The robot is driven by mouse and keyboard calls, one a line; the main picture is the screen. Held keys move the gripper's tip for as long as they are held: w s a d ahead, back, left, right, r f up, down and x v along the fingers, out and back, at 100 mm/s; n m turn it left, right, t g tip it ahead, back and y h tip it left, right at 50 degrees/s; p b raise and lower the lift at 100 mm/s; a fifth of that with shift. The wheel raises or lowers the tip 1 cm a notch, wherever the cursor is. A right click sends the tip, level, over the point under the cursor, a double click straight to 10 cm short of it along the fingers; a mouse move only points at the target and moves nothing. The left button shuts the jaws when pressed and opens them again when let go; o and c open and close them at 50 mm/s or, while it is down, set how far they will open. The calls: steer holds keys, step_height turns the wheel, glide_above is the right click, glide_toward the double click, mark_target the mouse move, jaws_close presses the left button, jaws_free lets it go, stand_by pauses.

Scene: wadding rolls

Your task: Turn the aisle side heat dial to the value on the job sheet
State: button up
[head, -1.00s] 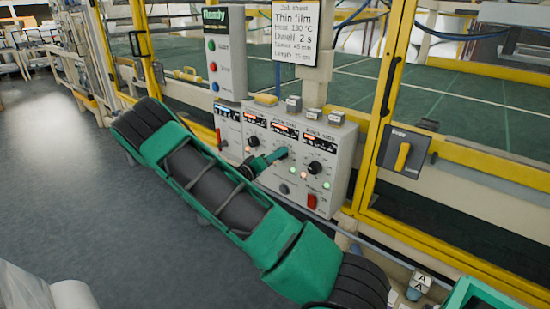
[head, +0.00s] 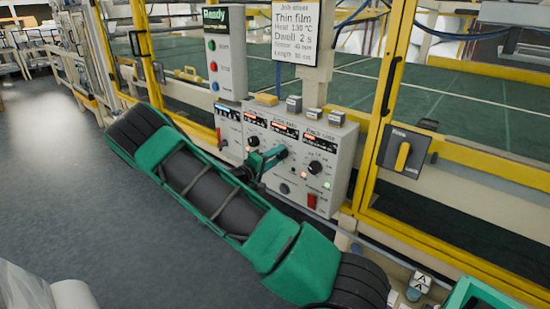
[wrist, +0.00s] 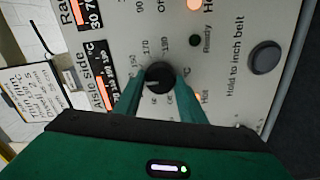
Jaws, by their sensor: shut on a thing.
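The aisle side heat dial (wrist: 158,72) is a round black knob on the panel in the wrist view, beside lettering ending in "side °C". My gripper (wrist: 160,82) is shut on it, one green finger on each side. A pale mark on the knob points left in that view; scale numbers such as 150, 170 and 190 surround it, some hidden by the fingers. In the head view my gripper (head: 279,154) reaches the middle of the control box and mostly hides this dial. The job sheet (head: 296,34) reads Thin film, Heat 130 °C, Dwell 2 s.
The control box (head: 341,165) carries another black dial on the left (head: 253,142) and one on the right (head: 315,167), close to my gripper. A red switch (head: 311,201) is below. Yellow guard frames stand on both sides; open floor (head: 60,190) lies left.

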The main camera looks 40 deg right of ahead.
steer(key=shift+w+a+f, duration=0.15)
steer(key=shift+w, duration=0.1)
steer(key=o, duration=0.9)
steer(key=shift+o, duration=0.7)
steer(key=shift+s, duration=0.1)
steer(key=s+a, duration=0.1)
steer(key=a, duration=0.9)
steer(key=shift+s+a, duration=0.2)
steer(key=shift+a, duration=0.1)
